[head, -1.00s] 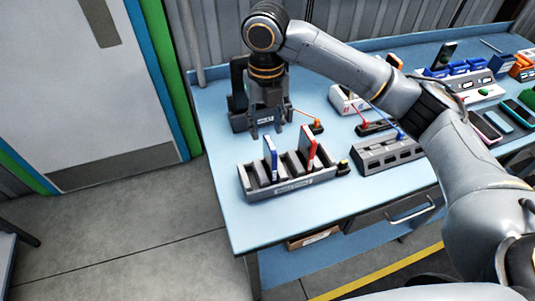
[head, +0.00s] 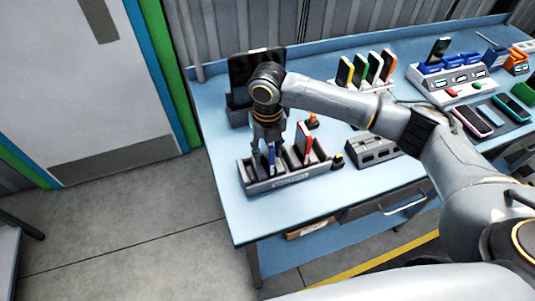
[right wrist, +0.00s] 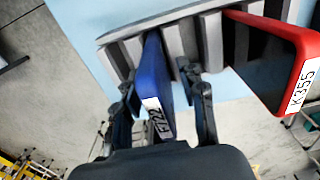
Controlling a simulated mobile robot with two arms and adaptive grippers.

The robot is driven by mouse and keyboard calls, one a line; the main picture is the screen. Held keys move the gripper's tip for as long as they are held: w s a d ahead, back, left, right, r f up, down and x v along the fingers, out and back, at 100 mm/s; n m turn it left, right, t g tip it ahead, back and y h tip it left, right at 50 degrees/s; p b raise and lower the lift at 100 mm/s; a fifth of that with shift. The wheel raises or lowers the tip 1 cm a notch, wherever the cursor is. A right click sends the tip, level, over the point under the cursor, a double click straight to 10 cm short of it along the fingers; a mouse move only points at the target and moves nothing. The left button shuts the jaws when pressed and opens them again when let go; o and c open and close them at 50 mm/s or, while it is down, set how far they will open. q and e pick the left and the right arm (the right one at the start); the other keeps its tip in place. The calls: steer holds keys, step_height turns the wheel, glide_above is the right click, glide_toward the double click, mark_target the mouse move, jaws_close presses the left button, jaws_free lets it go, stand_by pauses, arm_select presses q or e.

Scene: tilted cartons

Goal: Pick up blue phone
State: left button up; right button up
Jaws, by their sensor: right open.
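The blue phone (head: 271,158) stands on edge in a slot of the grey rack (head: 292,180) near the table's left front. In the right wrist view the blue phone (right wrist: 153,72) carries a white label. My right gripper (head: 268,156) is directly above the rack, pointing down. In the right wrist view its open fingers (right wrist: 158,80) lie on either side of the blue phone. I cannot tell whether they touch it. The gripper hides part of the phone in the head view. My left gripper is not in view.
A red phone (head: 306,142) stands in the same rack, to the right of the blue one; it also shows in the right wrist view (right wrist: 280,62). A dark tablet on a stand (head: 240,72) is behind. Several coloured phones (head: 366,72) stand farther back. A grey dock (head: 373,151) is to the right.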

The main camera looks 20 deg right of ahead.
jaws_close()
steer(key=shift+r, duration=0.1)
